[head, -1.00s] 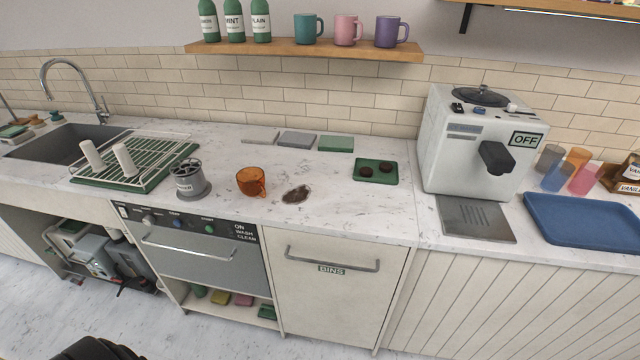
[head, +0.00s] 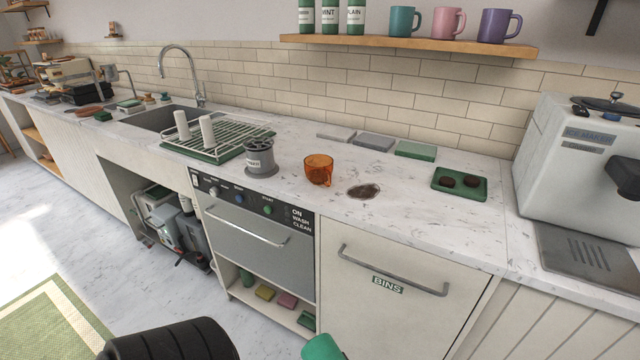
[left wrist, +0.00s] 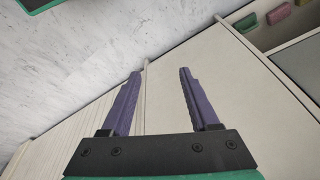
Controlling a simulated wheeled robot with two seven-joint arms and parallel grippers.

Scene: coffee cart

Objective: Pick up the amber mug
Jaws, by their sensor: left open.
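The amber mug (head: 318,170) is a see-through orange cup standing upright on the marble counter, between the grey canister and a dark brown spill. Nothing touches it. Its handle is on the right side in the head view. My left gripper (left wrist: 163,75) shows in the left wrist view with two purple fingers spread apart and nothing between them. It is over the cream cabinet fronts and floor; the mug is not in that view. In the head view only parts of my arm show at the bottom edge. My right gripper is in neither view.
The grey canister (head: 260,158) stands close left of the mug, and the dark spill (head: 363,191) lies to its right. A dish rack (head: 222,141) is farther left. A green tray (head: 459,184) with two dark discs and an ice maker (head: 580,165) are to the right. A shelf (head: 400,43) hangs above.

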